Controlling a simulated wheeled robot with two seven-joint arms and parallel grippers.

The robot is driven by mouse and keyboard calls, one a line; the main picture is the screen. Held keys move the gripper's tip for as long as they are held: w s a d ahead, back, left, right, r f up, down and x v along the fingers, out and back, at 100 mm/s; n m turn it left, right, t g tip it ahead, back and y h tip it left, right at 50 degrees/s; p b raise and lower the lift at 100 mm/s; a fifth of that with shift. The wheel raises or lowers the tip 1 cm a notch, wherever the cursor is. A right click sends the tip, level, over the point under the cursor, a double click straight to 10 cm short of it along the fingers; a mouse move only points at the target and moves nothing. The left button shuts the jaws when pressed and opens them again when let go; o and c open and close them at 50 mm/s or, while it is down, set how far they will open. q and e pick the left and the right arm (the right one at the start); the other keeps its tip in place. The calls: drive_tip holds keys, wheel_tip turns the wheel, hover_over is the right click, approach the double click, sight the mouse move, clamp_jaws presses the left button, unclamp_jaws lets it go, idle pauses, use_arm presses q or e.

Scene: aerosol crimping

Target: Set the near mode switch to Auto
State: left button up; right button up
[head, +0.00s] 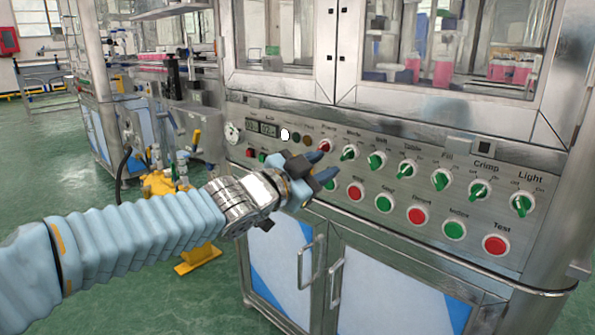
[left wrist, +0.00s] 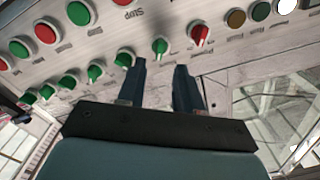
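The mode switch (head: 348,153) is a green rotary knob on the sloped steel panel, second from the left in the upper row, just right of the red power knob (head: 325,146). In the left wrist view, which is upside down, the mode switch (left wrist: 160,46) appears just beyond the fingertips, in line with the gap between them. Its setting is too small to read. My left gripper (head: 325,164) is open and empty in front of the panel, with its blue fingers pointing at the switches. It seems apart from the knob. My right gripper is out of view.
More green knobs (head: 406,169) run right along the upper row. Red and green push buttons (head: 417,215) line the row below. A small display (head: 262,128) sits at the panel's left. Glass doors are above and cabinet handles (head: 312,275) below.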

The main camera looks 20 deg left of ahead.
use_arm(q)
drive_tip(key=p+v, duration=0.1)
drive_tip(key=v, duration=0.7)
drive_tip(key=shift+p, duration=0.35)
